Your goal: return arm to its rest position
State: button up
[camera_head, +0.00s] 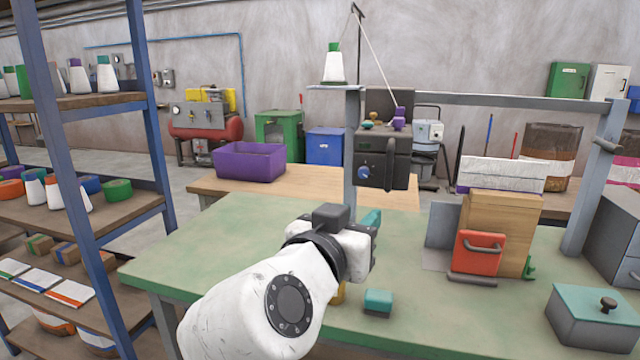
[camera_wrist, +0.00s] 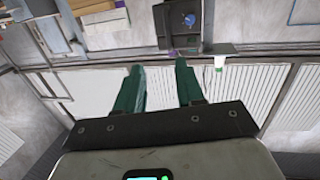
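My arm reaches forward over the green-topped table (camera_head: 220,230) in the head view. My gripper (camera_wrist: 158,67) shows in the wrist view with its two green fingers apart and nothing between them. In the head view the wrist hides most of the gripper, and only a teal finger part (camera_head: 371,219) shows beyond it. The wrist view looks toward the wall and is tilted, with the dark sewing head (camera_wrist: 178,22) at its top.
Near my wrist lies a small teal block (camera_head: 378,301). A wooden box with a red handled front (camera_head: 479,252) stands at right, by a grey bin with a teal lid (camera_head: 595,308). A blue-framed shelf (camera_head: 105,230) stands at left. A sewing head hangs on a post (camera_head: 383,158) behind.

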jog(key=s+d+f+n+g+y+p, duration=0.1)
jog(key=s+d+f+g+p, duration=0.3)
jog(key=d+f, duration=0.65)
jog(key=s+d+f+n+g+y+p, duration=0.1)
jog(key=s+d+f+n+g+y, duration=0.15)
jog(key=s+d+f, duration=0.75)
jog(key=s+d+f+g+y+p, duration=0.1)
jog(key=s+f+g+y+p, duration=0.1)
jog(key=s+f+g, duration=0.2)
jog(key=s+f+n+g+y+p, duration=0.1)
jog(key=s+f+g+y+p, duration=0.1)
jog(key=s+f, duration=0.9)
jog(key=s+g, duration=0.1)
jog(key=s, duration=0.6)
jog(key=shift+s+d+f+g+p, duration=0.3)
jog(key=shift+d+g+p, duration=0.05)
jog(key=shift+d, duration=0.05)
